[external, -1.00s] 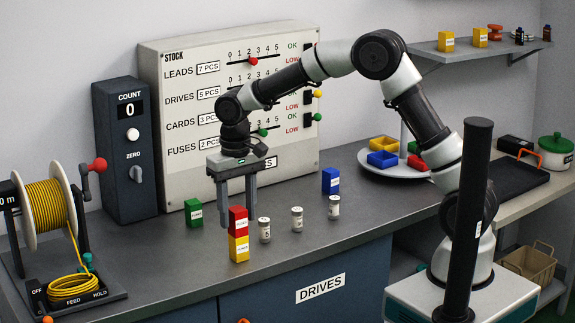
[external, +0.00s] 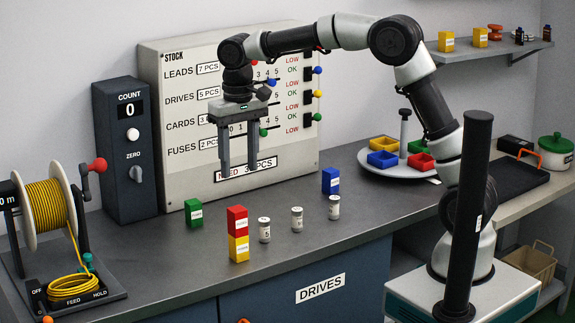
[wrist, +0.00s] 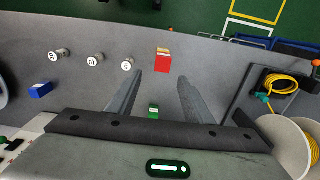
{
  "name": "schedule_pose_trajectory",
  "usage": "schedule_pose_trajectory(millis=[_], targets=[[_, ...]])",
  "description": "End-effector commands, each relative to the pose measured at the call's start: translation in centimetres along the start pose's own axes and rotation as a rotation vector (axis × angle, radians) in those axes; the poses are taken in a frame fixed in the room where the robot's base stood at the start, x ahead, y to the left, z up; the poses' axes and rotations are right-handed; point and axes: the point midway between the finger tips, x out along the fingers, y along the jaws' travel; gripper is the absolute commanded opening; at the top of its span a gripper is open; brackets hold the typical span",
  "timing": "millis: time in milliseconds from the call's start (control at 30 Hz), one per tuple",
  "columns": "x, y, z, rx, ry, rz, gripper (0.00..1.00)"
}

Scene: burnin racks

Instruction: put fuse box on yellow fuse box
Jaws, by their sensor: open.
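A red fuse box (external: 237,219) stands upright on top of the yellow fuse box (external: 239,248) near the front of the counter. In the wrist view the red box (wrist: 163,64) shows from above and hides most of the yellow one. A green fuse box (external: 193,212) and a blue fuse box (external: 330,181) stand apart on the counter. My gripper (external: 239,168) is open and empty, well above the counter and above and behind the stack. It touches none of the boxes.
Several small white labelled cylinders (external: 297,219) stand right of the stack. A cable reel (external: 48,219) is at the left, beside the dark count box (external: 125,150). The stock board (external: 180,125) rises behind. A round tray (external: 395,167) with coloured bins is at the right.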

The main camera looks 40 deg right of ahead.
Motion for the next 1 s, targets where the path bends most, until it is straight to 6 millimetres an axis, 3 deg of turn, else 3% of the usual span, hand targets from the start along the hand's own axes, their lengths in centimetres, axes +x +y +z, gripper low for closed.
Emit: schedule_pose_trajectory(millis=[167,300,500,700,800,1000], targets=[[-4.3,6.5,2.4,0.004,0.096,-0.017,0.46],[-6.9,13.6,6.8,0.003,0.203,-0.025,0.46],[-7.0,21.3,14.5,0.007,0.352,-0.018,0.46],[-4.8,24.9,19.8,0.007,0.453,-0.002,0.46],[-4.0,25.5,20.9,0.005,0.476,0.003,0.46],[-3.6,25.7,21.3,0.002,0.482,0.004,0.46]])
